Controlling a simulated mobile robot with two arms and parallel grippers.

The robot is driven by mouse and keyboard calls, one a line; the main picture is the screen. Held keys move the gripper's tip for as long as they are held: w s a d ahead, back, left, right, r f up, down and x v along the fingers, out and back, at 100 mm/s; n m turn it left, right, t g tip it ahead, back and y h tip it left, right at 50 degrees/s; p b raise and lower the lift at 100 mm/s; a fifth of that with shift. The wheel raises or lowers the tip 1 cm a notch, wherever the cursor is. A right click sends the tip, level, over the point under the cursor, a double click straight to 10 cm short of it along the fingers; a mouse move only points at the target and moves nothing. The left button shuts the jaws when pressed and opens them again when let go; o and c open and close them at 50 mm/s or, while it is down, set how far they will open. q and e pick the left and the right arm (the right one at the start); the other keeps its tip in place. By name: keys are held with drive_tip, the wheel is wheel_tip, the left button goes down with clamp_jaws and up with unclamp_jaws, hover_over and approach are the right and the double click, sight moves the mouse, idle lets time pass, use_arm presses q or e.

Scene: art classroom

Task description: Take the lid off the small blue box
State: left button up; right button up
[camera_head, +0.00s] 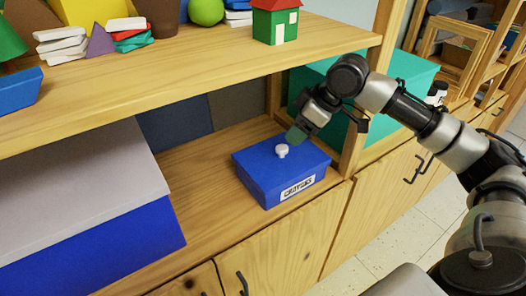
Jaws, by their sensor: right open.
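The small blue box (257,186) stands on the lower shelf, with a white label on its front. Its blue lid (258,160) is on it, with a round white knob (281,150) on top. My right gripper (296,135) is open, just above and behind the knob at the lid's right part. Whether a finger touches the knob I cannot tell. My left gripper is not in view.
The upper shelf (190,75) overhangs the lower one and carries blocks, a toy house (275,22) and a green ball (206,10). A large blue box with a grey top (80,190) stands at left. A wooden post and a teal box (402,70) are at right.

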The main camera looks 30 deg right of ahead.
sight(282, 147)
drive_tip(key=shift+x, duration=0.85)
drive_tip(key=shift+w+a+f, duration=0.1)
drive_tip(key=shift+w+f, duration=0.05)
drive_tip(key=shift+f, duration=0.15)
drive_tip(key=x, duration=0.4)
drive_tip(key=shift+d+f, duration=0.25)
drive_tip(key=shift+d, duration=0.05)
drive_tip(key=shift+w+a+f, duration=0.1)
drive_tip(key=shift+w+f, duration=0.1)
drive_tip(key=shift+f, duration=0.15)
drive_tip(key=c, duration=1)
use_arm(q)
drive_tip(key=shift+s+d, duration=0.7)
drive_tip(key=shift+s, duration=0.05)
use_arm(e)
drive_tip(key=shift+r, duration=0.15)
